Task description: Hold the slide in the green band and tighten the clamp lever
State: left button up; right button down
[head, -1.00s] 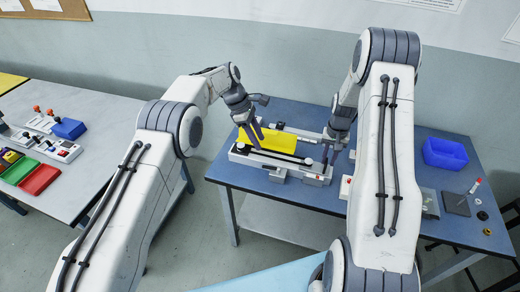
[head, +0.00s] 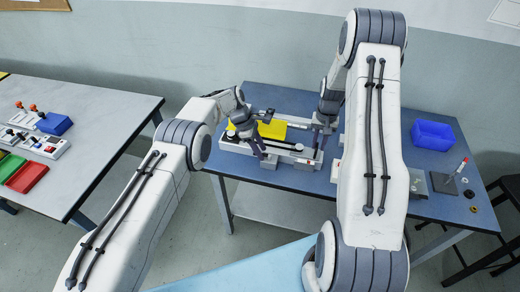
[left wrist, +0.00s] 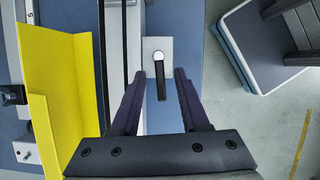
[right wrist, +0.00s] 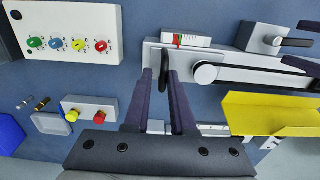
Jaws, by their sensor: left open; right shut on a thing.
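The gantry rail unit (head: 290,160) lies on the blue bench. The clamp lever (left wrist: 161,80), black with a silver pivot on a grey block, points between the fingers of my left gripper (left wrist: 163,75). That gripper is open around the lever, with gaps on both sides; it is at the unit's front in the head view (head: 262,150). A white scale (right wrist: 190,41) has small red and green marks; I cannot tell where the slide stands against the green band.
A yellow angled guard (left wrist: 55,90) runs along the rail, near my left gripper. A panel with coloured knobs (right wrist: 70,20) and a box with yellow and red buttons (right wrist: 90,108) stand beside the unit. A blue bin (head: 433,134) is at the bench's right.

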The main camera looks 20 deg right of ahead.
jog(key=shift+s+d, duration=0.1)
jog(key=shift+d, duration=0.05)
pick_arm(q)
grip_shut()
jog(key=shift+w+d+m, duration=0.1)
jog(key=shift+w+m, duration=0.05)
jog(key=shift+m, duration=0.25)
grip_release()
dwell(0.3)
jog(key=v, duration=1.2)
jog(key=shift+w, duration=0.2)
